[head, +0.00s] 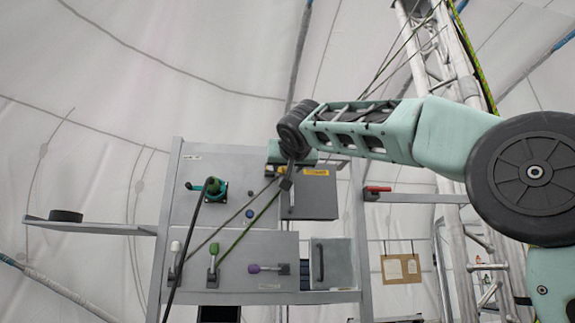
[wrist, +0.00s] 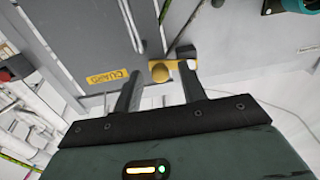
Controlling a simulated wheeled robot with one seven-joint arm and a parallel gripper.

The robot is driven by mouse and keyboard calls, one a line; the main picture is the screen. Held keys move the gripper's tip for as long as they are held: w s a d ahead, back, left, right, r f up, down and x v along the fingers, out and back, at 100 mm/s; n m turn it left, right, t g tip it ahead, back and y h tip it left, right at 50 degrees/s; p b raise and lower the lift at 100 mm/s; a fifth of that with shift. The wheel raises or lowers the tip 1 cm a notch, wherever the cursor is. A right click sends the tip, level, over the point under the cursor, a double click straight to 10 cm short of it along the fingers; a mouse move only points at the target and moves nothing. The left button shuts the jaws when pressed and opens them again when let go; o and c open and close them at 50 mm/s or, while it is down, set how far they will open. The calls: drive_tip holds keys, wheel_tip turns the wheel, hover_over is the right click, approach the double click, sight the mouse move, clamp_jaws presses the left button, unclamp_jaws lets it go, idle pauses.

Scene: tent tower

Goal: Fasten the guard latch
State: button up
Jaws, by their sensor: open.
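The guard is a grey box-like cover (head: 309,202) with a yellow label, on the upper right of the panel; its face (wrist: 75,50) fills the upper left of the wrist view, with the yellow GUARD label (wrist: 107,77). The yellow latch (wrist: 160,72) sits by the guard's edge, with a yellow and dark bracket (wrist: 184,54) beside it. My gripper (wrist: 159,70) is open, its two dark fingers apart with the latch knob showing between their tips. I cannot tell whether they touch it. In the head view my gripper (head: 287,181) is at the guard's left edge and hides the latch.
A red handle (head: 378,189) is right of the guard. A shelf (head: 95,226) juts out left.

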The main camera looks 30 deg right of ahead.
clamp_jaws()
drive_tip(key=shift+r+n, duration=0.45)
drive_tip(key=shift+n, duration=0.75)
unclamp_jaws()
drive_tip(key=b+v, duration=0.6)
drive_tip(key=v, duration=1.1)
drive_tip(key=shift+s, duration=0.25)
